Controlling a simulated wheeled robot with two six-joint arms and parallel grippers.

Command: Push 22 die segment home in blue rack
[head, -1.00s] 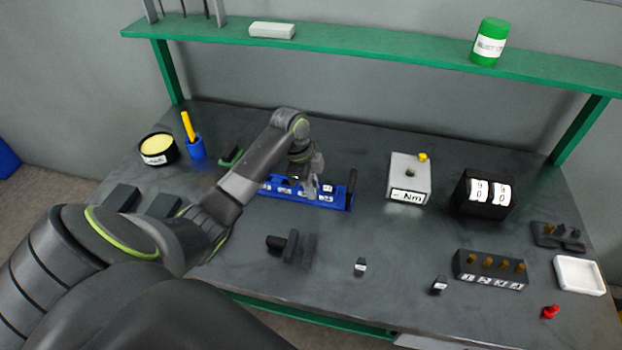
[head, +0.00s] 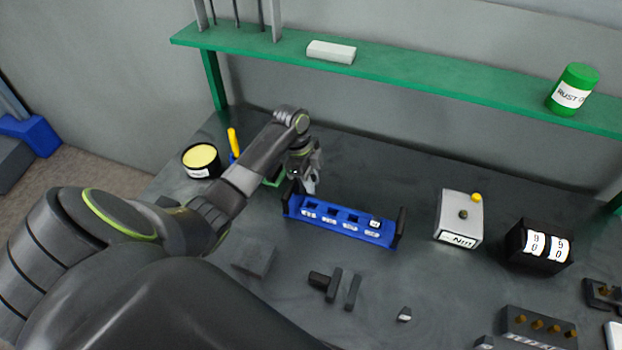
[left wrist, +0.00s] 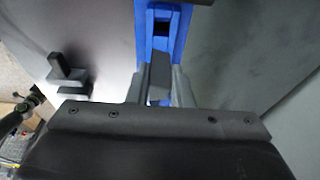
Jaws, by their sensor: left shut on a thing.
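The blue rack (head: 340,222) lies on the dark bench with a row of slots, white labels along its front and a dark post at each end. One small segment with a light top (head: 375,221) sits in its rightmost slot. My left gripper (head: 309,188) is at the rack's left end. In the left wrist view it is shut on a dark grey block (left wrist: 159,82), seemingly a die segment, over the blue rack (left wrist: 143,28). No number on it is readable, and how deep it sits cannot be told. My right gripper is out of view.
A grey box with a yellow knob (head: 458,218) and a black number display (head: 538,246) stand to the right. A small loose segment (head: 405,314) and dark bench fixtures (head: 335,284) lie in front. A green shelf (head: 410,77) runs behind.

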